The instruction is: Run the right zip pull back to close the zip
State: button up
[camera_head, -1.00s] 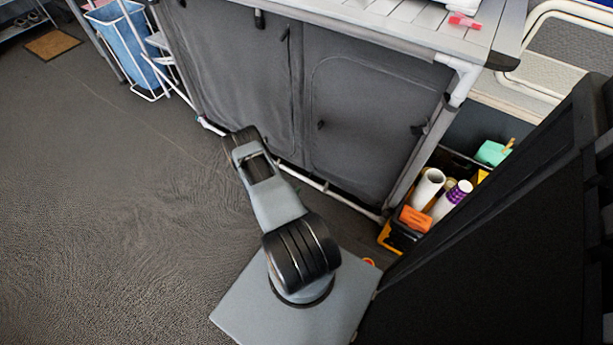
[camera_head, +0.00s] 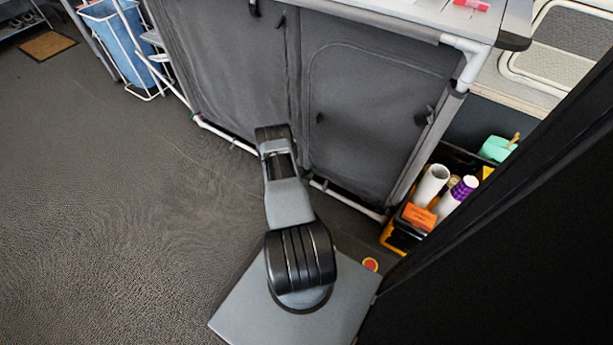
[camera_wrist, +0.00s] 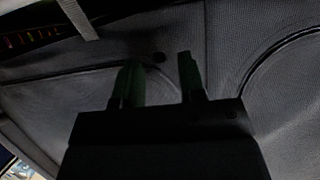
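The grey fabric cupboard (camera_head: 365,150) stands ahead with a zipped right door panel. A small dark pull (camera_head: 430,115) hangs at the right side of that panel, and another dark pull (camera_head: 320,117) is at its left side. My gripper (camera_wrist: 158,58) shows in the wrist view with two dark green fingers apart and nothing held between them. A small dark knob-like thing (camera_wrist: 159,57) lies on the fabric beyond the fingertips; I cannot tell which pull it is. Curved zip lines (camera_wrist: 275,50) run across the dim fabric. In the head view my arm hides the gripper.
An open box (camera_head: 395,238) with white rolls and an orange item stands right of the cupboard. A tall black panel (camera_head: 510,240) fills the right side. A blue bin (camera_head: 115,45) stands far left. The grey floor (camera_head: 110,200) at left is clear.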

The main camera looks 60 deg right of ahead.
jog(key=shift+d+f, duration=0.1)
jog(key=shift+d, duration=0.2)
grip_shut()
dwell(0.4)
